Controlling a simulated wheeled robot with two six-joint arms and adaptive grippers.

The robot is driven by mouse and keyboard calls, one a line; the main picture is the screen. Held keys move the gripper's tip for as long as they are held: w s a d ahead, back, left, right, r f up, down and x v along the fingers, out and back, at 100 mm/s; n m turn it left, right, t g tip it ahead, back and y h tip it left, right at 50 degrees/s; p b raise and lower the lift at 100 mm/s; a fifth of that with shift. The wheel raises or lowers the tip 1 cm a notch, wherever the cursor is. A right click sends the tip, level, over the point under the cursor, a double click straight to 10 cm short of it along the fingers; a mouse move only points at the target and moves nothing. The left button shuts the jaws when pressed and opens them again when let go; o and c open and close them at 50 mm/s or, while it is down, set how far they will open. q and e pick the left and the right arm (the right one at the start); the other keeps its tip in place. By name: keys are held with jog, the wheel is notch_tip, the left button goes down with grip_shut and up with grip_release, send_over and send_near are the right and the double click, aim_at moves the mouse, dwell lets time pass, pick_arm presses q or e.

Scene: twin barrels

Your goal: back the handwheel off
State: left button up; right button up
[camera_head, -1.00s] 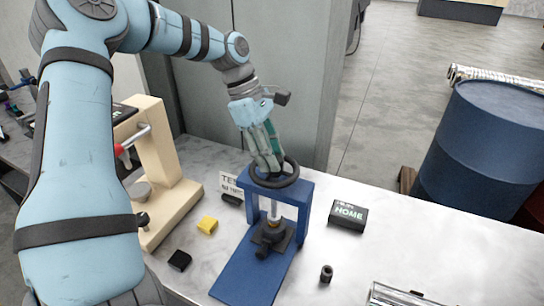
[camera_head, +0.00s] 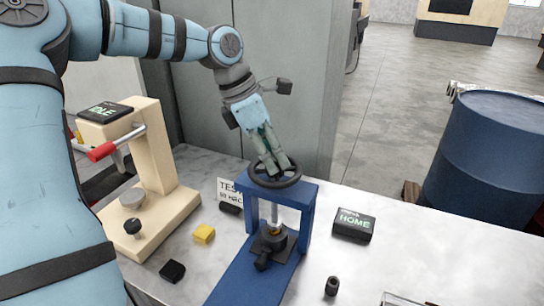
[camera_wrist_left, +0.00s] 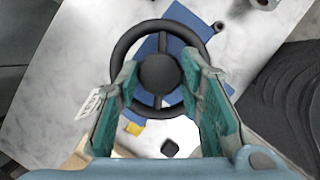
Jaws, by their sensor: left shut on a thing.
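The dark handwheel (camera_head: 274,185) sits level on top of the blue press frame (camera_head: 307,212), with a screw stem below it. My left gripper (camera_head: 274,168) comes down onto the wheel from above and is shut on it. In the left wrist view, its two teal-padded fingers stand on either side of the round hub of the handwheel (camera_wrist_left: 160,73), inside the rim. The gap between pads and hub is hard to judge there. Below the stem, a dark clamp part (camera_head: 272,243) rests on the press. My right gripper is not in view.
A cream bench press (camera_head: 154,165) with a red-tipped lever and an IDLE display stands left. A HOME box (camera_head: 354,224) and a small black cylinder (camera_head: 332,286) lie right. A yellow block (camera_head: 204,234) and black block (camera_head: 172,271) lie left. A blue barrel (camera_head: 495,150) stands beyond.

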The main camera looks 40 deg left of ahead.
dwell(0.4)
pick_arm(q)
jog(key=o, duration=1.2)
jog(key=shift+a, duration=0.1)
jog(key=shift+c, duration=0.2)
jog(key=v, duration=1.2)
